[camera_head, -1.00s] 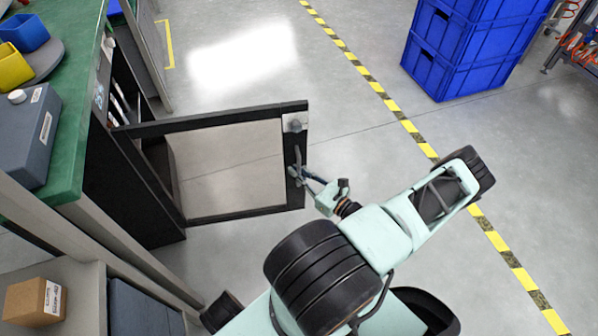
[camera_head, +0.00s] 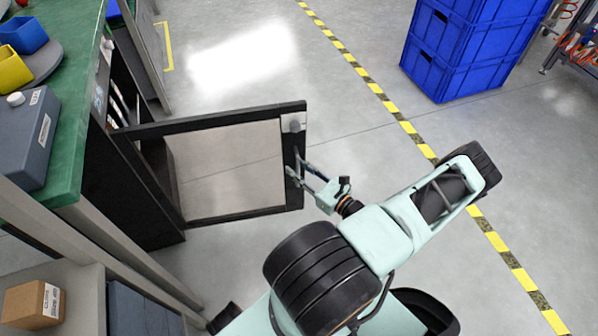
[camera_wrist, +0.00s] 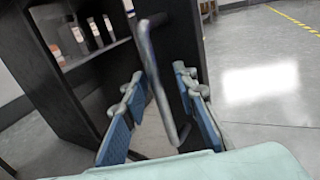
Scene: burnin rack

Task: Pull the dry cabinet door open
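The dry cabinet (camera_head: 130,195) is a dark box under the green bench at the left, and its interior also shows in the wrist view (camera_wrist: 60,105). Its door (camera_head: 215,122), a black frame around a clear pane, stands swung wide out from the cabinet. The metal bar handle (camera_wrist: 160,85) is on the door's free edge. My gripper (camera_head: 297,168) is at that handle with its fingers spread. In the wrist view my gripper (camera_wrist: 158,80) has one blue-padded finger on each side of the bar, with gaps visible.
Several bottles (camera_wrist: 93,32) stand on a cabinet shelf. Blue crates (camera_head: 455,50) are stacked at the upper right. A cardboard box (camera_head: 33,303) sits on a lower shelf at the left. The floor beyond the door is clear, crossed by yellow-black tape (camera_head: 405,126).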

